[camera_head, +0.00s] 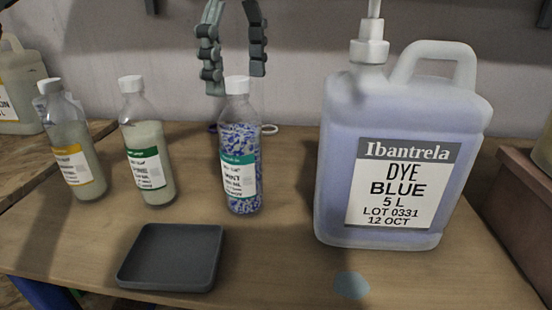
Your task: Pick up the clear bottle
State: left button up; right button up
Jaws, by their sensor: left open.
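Three clear bottles with white caps stand upright on the wooden table. One bottle (241,140) has a teal label and holds blue and white specks. A second bottle (149,135) has a green label and pale contents. A third bottle (77,130) has an orange-yellow label and pale contents. My left gripper (236,80) comes down from the top. It is open, with its fingers apart above and around the cap level of the teal-label bottle; contact cannot be told. My right gripper is out of view.
A large jug of blue dye (405,160) with a pump stands close to the right. A dark square tray (172,257) lies in front.

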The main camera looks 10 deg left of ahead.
aim_at(238, 103)
pick_arm(q)
jog(key=f, duration=0.7)
jog(key=shift+s+a+f+b, duration=0.1)
jog(key=shift+s+f+b, duration=0.15)
jog(key=shift+b, duration=0.15)
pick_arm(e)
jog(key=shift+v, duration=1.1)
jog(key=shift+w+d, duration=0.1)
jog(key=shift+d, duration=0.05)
pick_arm(q)
grip_shut()
